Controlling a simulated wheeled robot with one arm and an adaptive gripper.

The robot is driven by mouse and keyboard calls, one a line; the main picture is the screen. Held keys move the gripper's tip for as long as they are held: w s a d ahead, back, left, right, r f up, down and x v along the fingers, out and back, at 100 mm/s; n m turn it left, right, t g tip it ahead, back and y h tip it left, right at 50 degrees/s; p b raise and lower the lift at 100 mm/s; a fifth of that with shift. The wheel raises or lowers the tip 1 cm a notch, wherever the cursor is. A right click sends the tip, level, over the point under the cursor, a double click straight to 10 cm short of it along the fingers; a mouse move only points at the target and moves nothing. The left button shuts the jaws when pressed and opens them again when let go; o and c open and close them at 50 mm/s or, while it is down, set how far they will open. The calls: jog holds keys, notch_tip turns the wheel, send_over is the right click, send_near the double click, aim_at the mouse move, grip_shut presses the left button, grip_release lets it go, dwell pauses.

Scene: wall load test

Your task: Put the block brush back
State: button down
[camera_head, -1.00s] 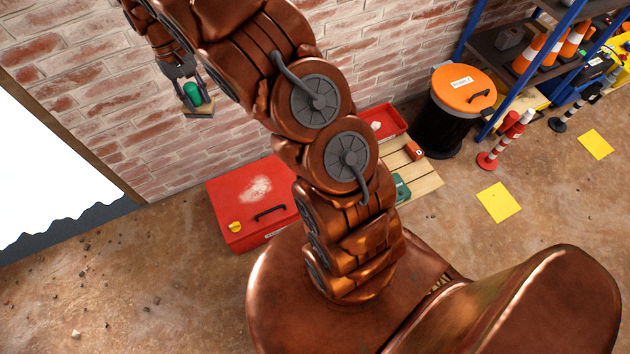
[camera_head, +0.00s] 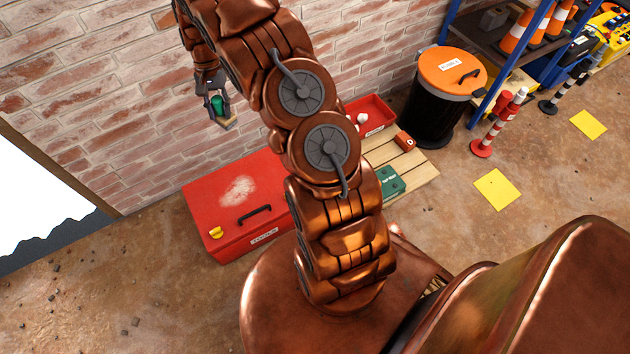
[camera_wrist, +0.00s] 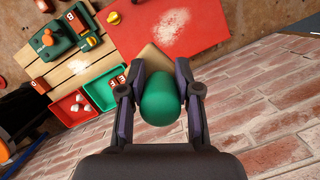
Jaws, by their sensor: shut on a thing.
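The block brush has a green rounded handle (camera_head: 217,103) and a pale wooden block (camera_head: 227,124) below it. My gripper (camera_head: 214,97) is shut on the green handle and holds the brush in the air in front of the brick wall, above and left of the red chest. In the wrist view, the handle (camera_wrist: 161,101) sits between both fingers, and part of the block (camera_wrist: 153,58) shows beyond it. The block's underside is hidden.
The red chest (camera_head: 210,205) has a white dusty patch on its lid. To its right are wooden slats (camera_head: 412,182) with a green case (camera_head: 390,181), a red block (camera_head: 404,140) and a red tray (camera_head: 372,112). An orange-lidded bin (camera_head: 430,110) stands by a shelf.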

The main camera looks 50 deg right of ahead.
jog(key=s+d+f+m+t+b, duration=0.1)
jog(key=s+d+f+m+b, duration=0.3)
jog(key=d+f+m+b, duration=0.7)
jog(key=s+d+f+m+t+b, duration=0.1)
jog(key=s+d+f+t+b, duration=0.4)
jog(key=f, duration=1.2)
jog(key=s+d+f+m+g+b, duration=0.2)
jog(key=d+f+m+b, duration=0.4)
jog(key=d+f, duration=0.6)
jog(key=shift+n, duration=0.3)
jog(key=shift+s+d+b+x, duration=0.15)
jog(key=shift+b+x, duration=0.6)
jog(key=shift+x, duration=1.2)
jog(key=shift+s+d+b+x, duration=0.2)
jog(key=shift+b+x, duration=0.55)
jog(key=shift+x, duration=1.25)
jog(key=shift+s+b+x, duration=0.25)
jog(key=shift+b+x, duration=0.5)
jog(key=shift+x, duration=1.2)
jog(key=shift+f, duration=0.25)
jog(key=c, duration=0.8)
grip_release()
